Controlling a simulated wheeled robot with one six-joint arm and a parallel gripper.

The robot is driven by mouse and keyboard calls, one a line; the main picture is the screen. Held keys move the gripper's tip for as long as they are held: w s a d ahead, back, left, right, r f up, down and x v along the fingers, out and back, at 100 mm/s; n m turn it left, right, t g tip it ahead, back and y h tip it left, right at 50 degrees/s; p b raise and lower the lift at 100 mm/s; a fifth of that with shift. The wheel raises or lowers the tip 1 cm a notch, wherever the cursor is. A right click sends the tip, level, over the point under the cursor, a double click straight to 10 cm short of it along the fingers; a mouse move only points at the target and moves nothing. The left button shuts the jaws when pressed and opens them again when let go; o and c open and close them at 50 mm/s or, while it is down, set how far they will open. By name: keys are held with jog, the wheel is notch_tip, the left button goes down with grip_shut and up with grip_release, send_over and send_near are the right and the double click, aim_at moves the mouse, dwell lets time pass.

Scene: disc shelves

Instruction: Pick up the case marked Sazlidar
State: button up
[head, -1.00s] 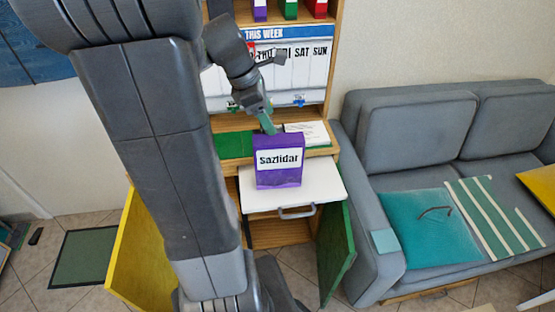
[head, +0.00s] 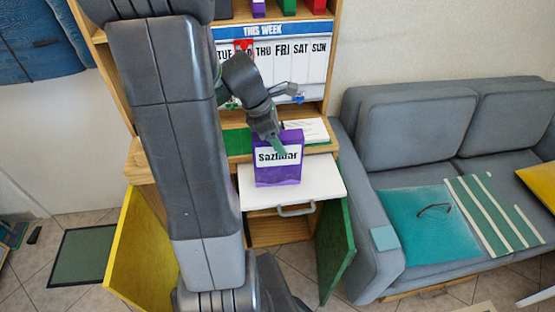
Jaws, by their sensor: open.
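The purple case marked Sazlidar (head: 279,174) stands upright on a white pull-out board (head: 318,182) at the front of the wooden cabinet. Its white label faces me. My gripper (head: 276,143) is open at the case's top edge, pointing down. One finger overlaps the upper part of the label and hides some of its letters. I cannot tell whether the finger touches the case or where the other finger lies.
A yellow door (head: 143,247) and a green door (head: 335,248) hang open below the board. A weekly planner (head: 301,62) stands behind on the shelf. More cases (head: 289,7) stand on the upper shelf. A grey sofa (head: 408,116) is at right.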

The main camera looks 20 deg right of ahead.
jog(key=shift+f, duration=0.25)
dwell(0.3)
grip_shut()
dwell(0.4)
